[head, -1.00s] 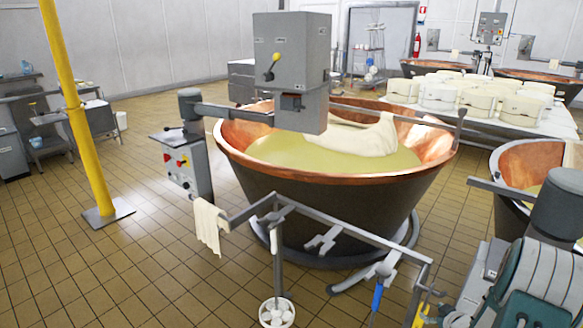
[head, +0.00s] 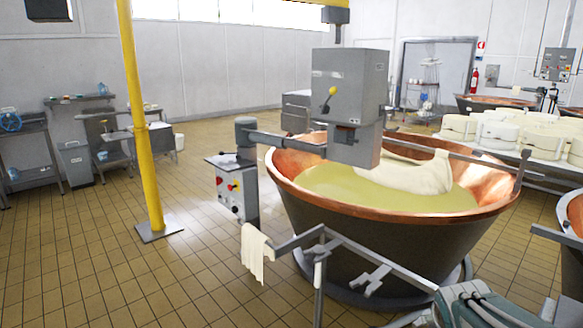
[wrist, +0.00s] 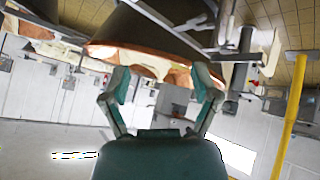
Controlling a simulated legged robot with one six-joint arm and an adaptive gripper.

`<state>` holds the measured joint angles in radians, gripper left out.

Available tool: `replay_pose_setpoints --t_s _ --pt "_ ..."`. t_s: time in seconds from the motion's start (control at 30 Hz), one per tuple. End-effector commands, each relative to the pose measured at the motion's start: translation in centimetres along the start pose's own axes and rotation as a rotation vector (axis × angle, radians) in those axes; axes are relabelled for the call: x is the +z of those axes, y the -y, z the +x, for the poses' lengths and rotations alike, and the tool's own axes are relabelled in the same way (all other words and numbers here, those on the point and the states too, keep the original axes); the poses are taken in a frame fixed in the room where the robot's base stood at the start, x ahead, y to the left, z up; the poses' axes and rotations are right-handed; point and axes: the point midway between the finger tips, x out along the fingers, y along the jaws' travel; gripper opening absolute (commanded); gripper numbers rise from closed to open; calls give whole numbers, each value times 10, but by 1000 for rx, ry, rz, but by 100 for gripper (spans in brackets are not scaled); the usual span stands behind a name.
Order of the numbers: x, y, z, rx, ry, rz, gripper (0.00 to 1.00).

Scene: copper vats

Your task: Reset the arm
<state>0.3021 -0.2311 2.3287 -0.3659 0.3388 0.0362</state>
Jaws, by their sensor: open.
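My gripper shows in the wrist view (wrist: 161,88), with its two green-tipped fingers spread apart and nothing between them. The wrist view is upside down, with the floor at the top and the wall below. In the head view, part of my arm (head: 482,305) shows low at the lower right, and the fingers cannot be made out there. The large copper vat (head: 283,172) stands beyond the arm. It holds yellowish liquid and a pale cloth, and it also appears at the top of the wrist view (wrist: 118,51).
A grey machine head (head: 345,90) hangs over the vat. A metal rail (head: 370,262) with a hanging cloth (head: 256,254) runs in front of it. A yellow post (head: 141,130) stands at left. White cheese wheels (head: 497,132) sit at right.

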Motion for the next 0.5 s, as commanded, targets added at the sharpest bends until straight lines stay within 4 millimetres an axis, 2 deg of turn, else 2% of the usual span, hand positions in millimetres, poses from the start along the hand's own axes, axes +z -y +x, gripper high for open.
replay_pose_setpoints --t_s 0.03,0.17,0.3,0.4,0.5 --pt "4 12 -20 -21 4 8 78" --pt "24 42 -62 -87 46 33 78" --pt "52 73 -105 -180 94 49 78" --pt "73 91 -129 -246 126 51 78" --pt "88 102 -145 -294 152 46 78"
